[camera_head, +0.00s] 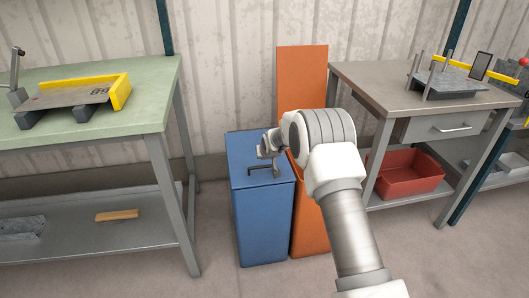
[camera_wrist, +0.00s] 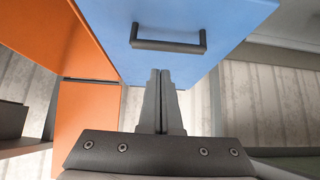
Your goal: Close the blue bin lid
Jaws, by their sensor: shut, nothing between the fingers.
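The blue bin (camera_head: 263,222) stands on the floor between the two benches. Its blue lid (camera_head: 243,150) lies flat across the top and looks down on the bin. A dark handle (camera_head: 264,171) sits near the lid's front edge. My gripper (camera_head: 266,151) is over the lid, close to the handle; I cannot tell from here whether it touches. In the wrist view the blue lid (camera_wrist: 188,20) and its handle (camera_wrist: 168,46) lie just beyond my gripper (camera_wrist: 160,72), whose fingers are together and empty.
An orange bin (camera_head: 306,225) stands right beside the blue one, its orange lid (camera_head: 302,80) upright at the back. A green-topped bench (camera_head: 150,85) is to the left. A grey bench (camera_head: 375,82) with a red crate (camera_head: 408,185) on its shelf is to the right.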

